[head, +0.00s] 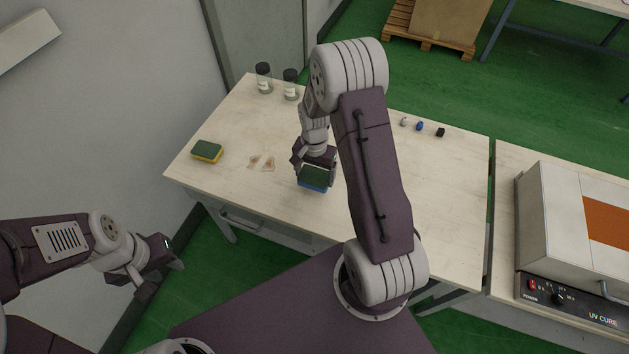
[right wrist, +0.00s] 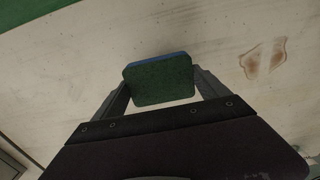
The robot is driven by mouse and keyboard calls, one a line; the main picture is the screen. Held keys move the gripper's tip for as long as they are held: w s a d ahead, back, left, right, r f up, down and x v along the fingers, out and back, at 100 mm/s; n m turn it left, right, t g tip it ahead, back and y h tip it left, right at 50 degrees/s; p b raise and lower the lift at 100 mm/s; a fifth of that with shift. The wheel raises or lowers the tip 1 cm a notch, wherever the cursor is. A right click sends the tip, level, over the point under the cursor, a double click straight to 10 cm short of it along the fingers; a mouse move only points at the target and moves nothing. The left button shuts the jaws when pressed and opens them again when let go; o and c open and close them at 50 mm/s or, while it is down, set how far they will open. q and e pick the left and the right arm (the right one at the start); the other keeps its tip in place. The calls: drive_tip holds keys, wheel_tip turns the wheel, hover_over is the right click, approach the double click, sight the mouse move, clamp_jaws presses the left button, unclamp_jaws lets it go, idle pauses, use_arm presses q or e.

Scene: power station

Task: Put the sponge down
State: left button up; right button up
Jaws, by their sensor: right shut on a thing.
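A blue sponge with a dark green top (head: 313,178) is between the fingers of my right gripper (head: 315,172), near the front edge of the table (head: 245,210). In the right wrist view the sponge (right wrist: 160,80) sits green face toward the camera, with a finger at each side. My right gripper is shut on it. I cannot tell whether the sponge touches the tabletop. My left gripper (head: 160,275) is off the table at the lower left, empty; its finger gap is not clear.
A yellow sponge with a green top (head: 207,151) lies at the table's left. Brown stains (head: 262,163) lie between the sponges. Two jars (head: 277,82) stand at the back. Small items (head: 420,126) lie at the back right. A UV cure box (head: 570,240) stands on the right table.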

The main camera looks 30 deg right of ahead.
sight(315, 176)
wheel_tip(315, 176, down, 4)
drive_tip(key=shift+s+r, duration=0.1)
drive_tip(key=shift+r, duration=0.15)
drive_tip(key=shift+w+f, duration=0.2)
drive_tip(key=shift+f, duration=0.15)
drive_tip(key=shift+s, duration=0.1)
drive_tip(key=shift+f, duration=0.15)
drive_tip(key=o, duration=1.3)
